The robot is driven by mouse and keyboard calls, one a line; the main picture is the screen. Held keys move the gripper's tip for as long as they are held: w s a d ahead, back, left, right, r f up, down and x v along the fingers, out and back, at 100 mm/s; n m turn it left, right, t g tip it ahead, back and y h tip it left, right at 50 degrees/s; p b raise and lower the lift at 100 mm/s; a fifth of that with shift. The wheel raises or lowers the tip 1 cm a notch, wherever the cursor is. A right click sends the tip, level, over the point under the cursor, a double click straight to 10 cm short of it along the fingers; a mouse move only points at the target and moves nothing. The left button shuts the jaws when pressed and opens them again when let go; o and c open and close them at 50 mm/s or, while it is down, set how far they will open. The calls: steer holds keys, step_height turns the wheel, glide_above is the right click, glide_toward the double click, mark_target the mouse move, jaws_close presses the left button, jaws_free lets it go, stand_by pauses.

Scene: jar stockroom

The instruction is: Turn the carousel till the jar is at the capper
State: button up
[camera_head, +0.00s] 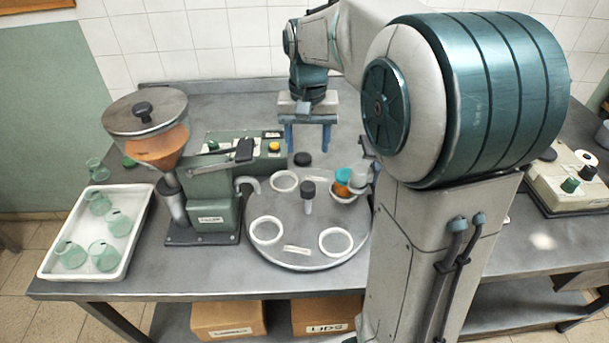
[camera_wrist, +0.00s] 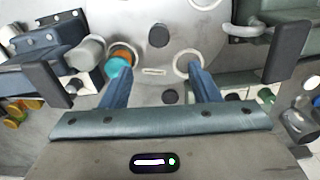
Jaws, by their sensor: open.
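The carousel (camera_head: 300,215) is a round grey plate with several white ring seats and a dark-topped post (camera_head: 308,192) at its middle. A jar with orange contents and a teal top (camera_head: 343,180) sits in its right seat. In the wrist view the jar (camera_wrist: 119,60) is at the plate's left edge. A pale cylinder (camera_head: 360,180) stands close beside it; I cannot tell whether it belongs to the capper, which my arm may partly hide. My gripper (camera_head: 308,147) is open and empty, fingers pointing down behind the carousel. It also shows in the wrist view (camera_wrist: 160,70).
A green filling machine (camera_head: 212,200) with an orange hopper stands left of the carousel, its hooked spout (camera_head: 249,184) near the plate. A white tray (camera_head: 58,262) of green glass jars is at far left. A black knob (camera_head: 302,159) stands behind the plate. My arm blocks the right side.

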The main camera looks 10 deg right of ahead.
mark_target(307, 185)
step_height(307, 185, down, 13)
steer(key=shift+s+f+p, duration=0.1)
steer(key=shift+s+p, duration=0.05)
steer(key=shift+p, duration=0.15)
jaws_close()
